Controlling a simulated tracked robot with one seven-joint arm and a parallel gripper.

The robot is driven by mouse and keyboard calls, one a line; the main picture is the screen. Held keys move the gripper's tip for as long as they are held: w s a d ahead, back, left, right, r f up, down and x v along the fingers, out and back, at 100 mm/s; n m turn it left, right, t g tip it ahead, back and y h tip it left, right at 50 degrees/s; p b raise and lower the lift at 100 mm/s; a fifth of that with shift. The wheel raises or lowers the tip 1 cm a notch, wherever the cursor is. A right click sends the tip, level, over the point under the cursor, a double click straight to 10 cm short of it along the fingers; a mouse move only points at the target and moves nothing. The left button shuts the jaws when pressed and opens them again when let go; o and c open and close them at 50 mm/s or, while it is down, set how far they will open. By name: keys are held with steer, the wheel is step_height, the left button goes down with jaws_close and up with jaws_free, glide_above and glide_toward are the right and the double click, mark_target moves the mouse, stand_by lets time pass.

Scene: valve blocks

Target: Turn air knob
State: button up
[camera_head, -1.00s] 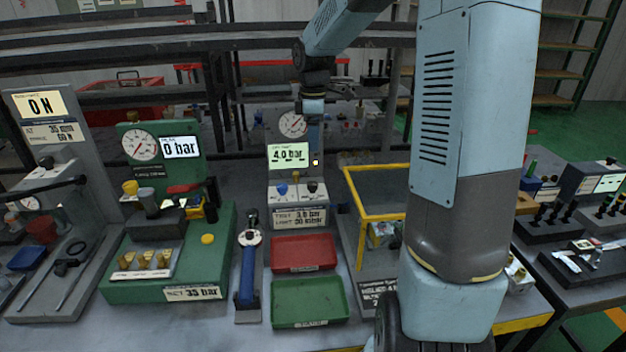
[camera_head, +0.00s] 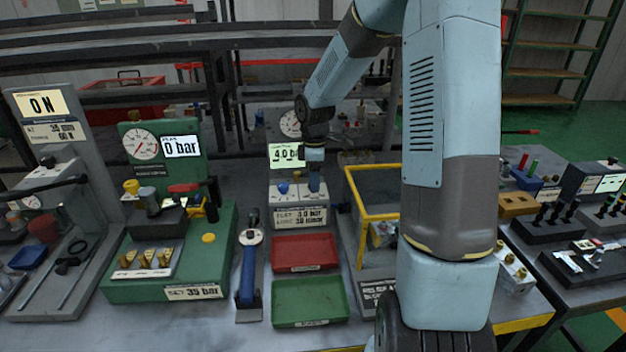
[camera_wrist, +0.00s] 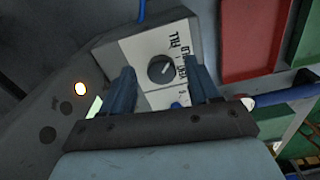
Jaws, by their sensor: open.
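The black air knob (camera_wrist: 160,69) sits on a white panel with FILL, VENT and partly hidden lettering beside it in the wrist view. My gripper (camera_wrist: 158,75) is open, with one blue finger on each side of the knob in that view; I cannot tell whether they touch it. In the head view my gripper (camera_head: 314,190) is down at the right part of the small test stand's knob panel (camera_head: 296,196) and hides the black knob. A blue knob (camera_head: 283,188) shows to its left. The stand's display (camera_head: 284,156) is partly covered by my arm.
A red tray (camera_head: 305,252) and a green tray (camera_head: 310,302) lie in front of the stand. A yellow-framed bin (camera_head: 372,216) stands close on the right. A blue-handled tool (camera_head: 248,270) and a green gauge block (camera_head: 160,150) are on the left.

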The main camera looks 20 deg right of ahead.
steer(key=shift+f, duration=0.35)
